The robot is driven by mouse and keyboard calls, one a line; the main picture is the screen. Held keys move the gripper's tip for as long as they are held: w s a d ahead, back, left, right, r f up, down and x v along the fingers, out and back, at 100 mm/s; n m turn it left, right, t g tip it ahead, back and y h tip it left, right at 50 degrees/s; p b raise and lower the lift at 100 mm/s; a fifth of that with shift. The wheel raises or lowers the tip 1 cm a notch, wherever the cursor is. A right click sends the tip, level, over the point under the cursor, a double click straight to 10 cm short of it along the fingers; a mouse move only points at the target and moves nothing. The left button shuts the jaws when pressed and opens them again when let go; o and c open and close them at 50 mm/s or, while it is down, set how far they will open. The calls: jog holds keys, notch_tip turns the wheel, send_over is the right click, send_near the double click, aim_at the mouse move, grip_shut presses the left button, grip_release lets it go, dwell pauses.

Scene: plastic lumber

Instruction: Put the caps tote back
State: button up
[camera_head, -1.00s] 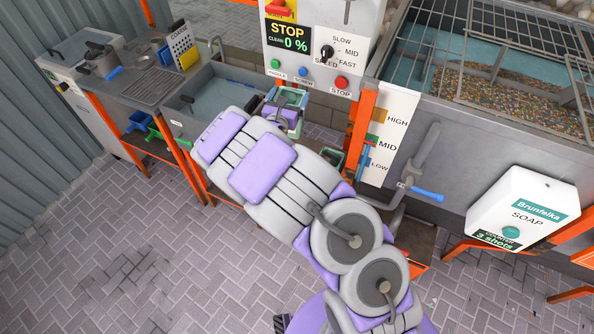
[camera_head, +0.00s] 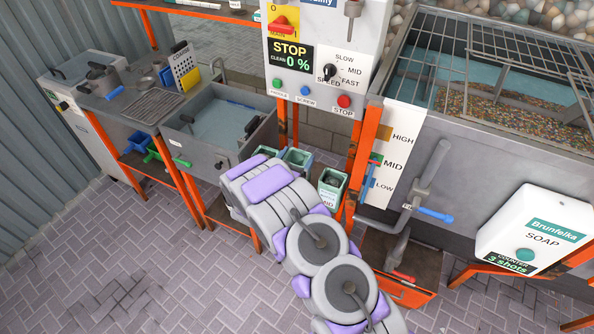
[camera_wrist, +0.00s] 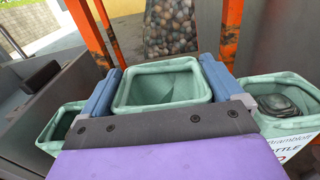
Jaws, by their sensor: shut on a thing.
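A pale green open-topped tote (camera_wrist: 163,88) is between the two blue-grey fingers of my gripper (camera_wrist: 163,85), which is shut on it. Its label is hidden, so I cannot read whether it is the caps tote. Its inside looks empty from here. In the head view this tote (camera_head: 298,157) shows just beyond my arm, and my arm hides most of the gripper. A second green tote (camera_wrist: 62,128) stands at left in the wrist view. A third green tote (camera_wrist: 292,122), with a dark thing inside and a partly visible label, stands at right.
An orange post (camera_head: 365,160) and the control panel (camera_head: 322,75) stand close by the totes. The sink basin (camera_head: 220,125) is at left. The paved floor at front left is clear.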

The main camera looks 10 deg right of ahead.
aim_at(302, 160)
jog(key=f, duration=0.2)
jog(key=f+b, duration=0.1)
jog(key=f, duration=0.1)
jog(key=shift+d+f, duration=0.2)
jog(key=shift+f, duration=0.05)
jog(key=shift+r, duration=0.1)
jog(key=o, duration=1.4)
jog(key=shift+a, duration=0.1)
